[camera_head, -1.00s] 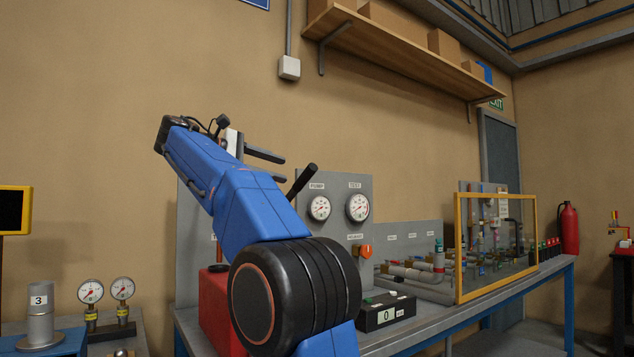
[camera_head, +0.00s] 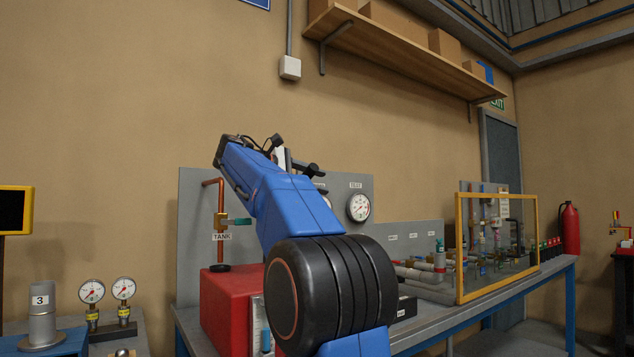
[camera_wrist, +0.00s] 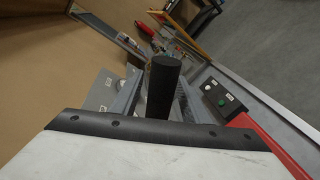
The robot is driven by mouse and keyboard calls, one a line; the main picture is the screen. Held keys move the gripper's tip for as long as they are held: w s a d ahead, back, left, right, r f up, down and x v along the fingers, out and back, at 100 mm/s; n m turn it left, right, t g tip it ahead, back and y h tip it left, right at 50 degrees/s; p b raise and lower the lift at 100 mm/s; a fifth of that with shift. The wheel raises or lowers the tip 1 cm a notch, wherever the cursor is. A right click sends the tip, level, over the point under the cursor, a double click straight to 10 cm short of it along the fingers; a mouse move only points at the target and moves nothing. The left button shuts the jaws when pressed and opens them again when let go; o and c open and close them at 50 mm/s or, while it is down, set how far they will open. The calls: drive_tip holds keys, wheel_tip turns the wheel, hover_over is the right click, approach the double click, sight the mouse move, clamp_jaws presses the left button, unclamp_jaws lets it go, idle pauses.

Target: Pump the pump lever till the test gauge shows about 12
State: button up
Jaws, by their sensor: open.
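The pump lever's black round grip (camera_wrist: 164,85) stands in the middle of the wrist view. My open gripper (camera_wrist: 160,104) has its grey fingers on either side of the grip; I cannot tell whether they touch it. In the head view my gripper (camera_head: 303,168) is at the lever's upper end, and my blue arm hides most of the lever. The test gauge (camera_head: 359,207) is a white dial with a red needle on the grey panel; its figures are too small to read. The pump gauge (camera_head: 327,199) is mostly hidden behind my arm.
A red tank (camera_head: 217,306) stands on the bench left of my arm. A yellow-framed clear screen (camera_head: 459,252) and pipework are to the right. A black box with a green button (camera_wrist: 220,100) shows in the wrist view. Two small gauges (camera_head: 92,291) stand at the left.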

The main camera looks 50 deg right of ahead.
clamp_jaws()
drive_tip(key=s+f+m+t, duration=0.1)
drive_tip(key=s+f+m, duration=0.2)
drive_tip(key=f, duration=1.1)
drive_tip(key=shift+s+a+f+m+t+h, duration=0.2)
drive_tip(key=shift+a+f+m+t+h, duration=0.15)
drive_tip(key=shift+m, duration=0.65)
drive_tip(key=shift+f, duration=0.1)
drive_tip(key=shift+c, duration=0.5)
unclamp_jaws()
drive_tip(key=shift+o, duration=0.5)
